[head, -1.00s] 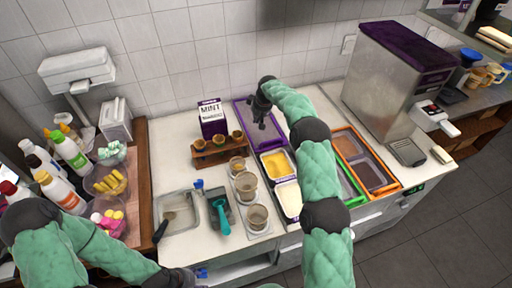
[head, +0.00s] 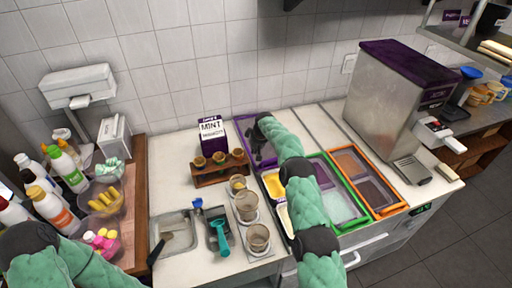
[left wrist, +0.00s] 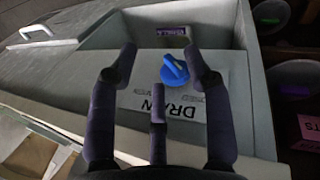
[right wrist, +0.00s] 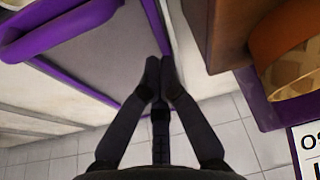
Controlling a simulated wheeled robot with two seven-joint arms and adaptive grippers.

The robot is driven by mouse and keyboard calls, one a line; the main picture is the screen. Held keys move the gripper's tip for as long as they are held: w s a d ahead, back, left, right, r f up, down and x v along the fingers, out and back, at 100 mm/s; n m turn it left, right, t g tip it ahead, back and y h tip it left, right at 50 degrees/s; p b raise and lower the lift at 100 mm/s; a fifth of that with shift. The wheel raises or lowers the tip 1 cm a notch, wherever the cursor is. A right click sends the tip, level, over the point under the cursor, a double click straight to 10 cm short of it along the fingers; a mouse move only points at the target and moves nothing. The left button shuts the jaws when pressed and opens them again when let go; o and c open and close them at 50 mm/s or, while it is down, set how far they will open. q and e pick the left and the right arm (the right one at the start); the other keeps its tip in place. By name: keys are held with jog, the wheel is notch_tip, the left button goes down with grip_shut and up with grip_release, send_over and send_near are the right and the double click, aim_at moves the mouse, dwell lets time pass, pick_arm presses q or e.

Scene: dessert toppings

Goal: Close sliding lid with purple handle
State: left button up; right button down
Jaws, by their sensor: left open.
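The purple-framed sliding lid (head: 243,128) is at the back of the counter in the head view, partly hidden by my right arm. In front of it the yellow tub (head: 272,184) and a cream-coloured tub (head: 285,217) are uncovered. In the right wrist view the purple handle (right wrist: 62,30) runs across the lid's grey panel (right wrist: 105,65), at upper left. My right gripper (right wrist: 160,66) has its fingertips together beside the purple frame edge; I see nothing between them. My left gripper (left wrist: 160,62) is open and empty.
The left wrist view shows a blue knob (left wrist: 174,69) and a DRAIN label beyond the fingers. A wooden cup rack (head: 220,172) and a mint carton (head: 212,136) stand left of the lid. Green-framed (head: 363,212) and orange-framed (head: 403,207) containers lie right.

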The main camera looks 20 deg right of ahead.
aim_at(257, 163)
jog(key=shift+x, duration=1.15)
jog(key=shift+s+d+r, duration=0.1)
jog(key=shift+s+d, duration=0.1)
jog(key=shift+s, duration=0.3)
pick_arm(q)
jog(key=shift+r, duration=0.1)
pick_arm(e)
jog(key=shift+s+d, duration=0.1)
jog(key=shift+s, duration=0.6)
jog(key=shift+s+d, duration=0.15)
jog(key=shift+s, duration=0.55)
jog(key=shift+s+f, duration=0.15)
jog(key=shift+f, duration=0.05)
